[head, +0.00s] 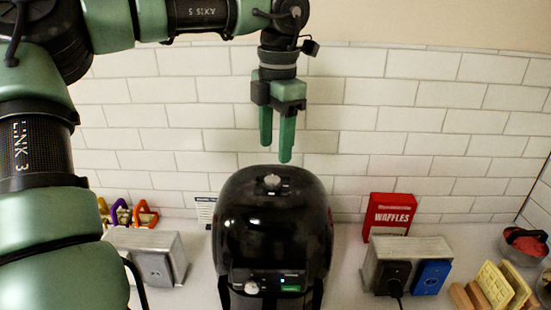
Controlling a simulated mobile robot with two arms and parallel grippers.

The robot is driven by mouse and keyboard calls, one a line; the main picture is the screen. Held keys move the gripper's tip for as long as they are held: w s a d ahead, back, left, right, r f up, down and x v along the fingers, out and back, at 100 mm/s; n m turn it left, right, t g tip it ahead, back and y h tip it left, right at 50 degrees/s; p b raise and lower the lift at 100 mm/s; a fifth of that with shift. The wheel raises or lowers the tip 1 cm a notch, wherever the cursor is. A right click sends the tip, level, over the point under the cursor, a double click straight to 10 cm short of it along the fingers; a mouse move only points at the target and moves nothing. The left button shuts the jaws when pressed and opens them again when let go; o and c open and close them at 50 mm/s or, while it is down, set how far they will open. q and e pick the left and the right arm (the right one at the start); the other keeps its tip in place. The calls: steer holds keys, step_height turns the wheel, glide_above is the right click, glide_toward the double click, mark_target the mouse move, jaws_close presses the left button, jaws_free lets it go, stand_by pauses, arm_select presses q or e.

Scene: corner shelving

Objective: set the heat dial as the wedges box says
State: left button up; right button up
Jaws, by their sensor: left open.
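A black rounded appliance (245,220) stands on the counter in the middle. It has a grey knob (272,181) on top and a pale knob (251,288) low on its front, beside a small lit green panel (291,287). I cannot tell which knob is the heat dial, and their markings are too small to read. My left gripper (276,148) points down above the top of the appliance, open and empty, its green fingertips apart from the top knob. My right gripper is out of view.
A white printed card (206,209) stands behind the appliance. Grey metal units stand left (147,257) and right (408,263) of it. Colourful looped items (122,214) are at the left; waffle-like slabs (502,285) and a bowl (525,245) are at the right. A tiled wall closes the back.

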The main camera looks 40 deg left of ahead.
mark_target(272, 179)
arm_select(q)
steer(key=shift+s+f, duration=0.1)
steer(key=shift+f, duration=0.25)
steer(key=f+p, duration=0.1)
steer(key=f, duration=0.2)
steer(key=f+p, duration=0.1)
steer(key=f, duration=0.1)
steer(key=shift+s+a+f, duration=0.15)
steer(key=shift+a+f, duration=0.05)
steer(key=shift+f, duration=0.65)
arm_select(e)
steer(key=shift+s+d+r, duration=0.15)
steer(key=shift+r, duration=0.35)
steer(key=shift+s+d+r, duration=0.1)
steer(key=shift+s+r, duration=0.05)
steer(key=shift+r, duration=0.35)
arm_select(q)
jaws_close()
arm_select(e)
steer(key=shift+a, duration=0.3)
